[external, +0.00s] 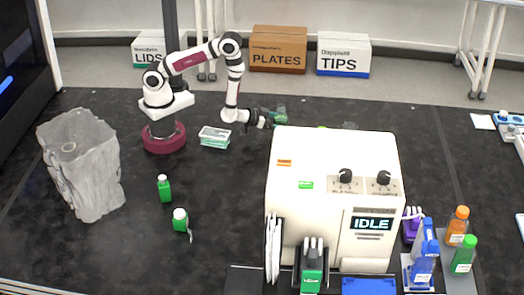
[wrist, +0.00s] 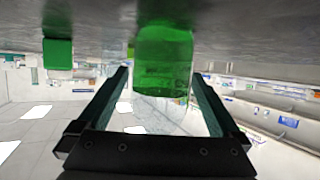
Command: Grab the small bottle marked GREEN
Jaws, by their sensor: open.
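My gripper (external: 278,117) is open and held low over the black table, behind the white machine. In the wrist view its two dark green fingers (wrist: 163,90) stand apart. A green bottle-like object (wrist: 163,62) appears upside down there, between or just beyond the fingertips; I see no finger contact. A second green object (wrist: 58,53) is off to the left. In the external view two small green bottles with white caps stand front left, one farther back (external: 165,190) and one nearer (external: 180,222). I cannot read GREEN on any of them.
The white machine (external: 335,165) showing IDLE hides part of the table near my gripper. A grey rough block (external: 82,165) stands at left. A small box (external: 215,137) lies by my base. Orange (external: 457,228), green (external: 463,257) and blue (external: 424,262) bottles stand at right.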

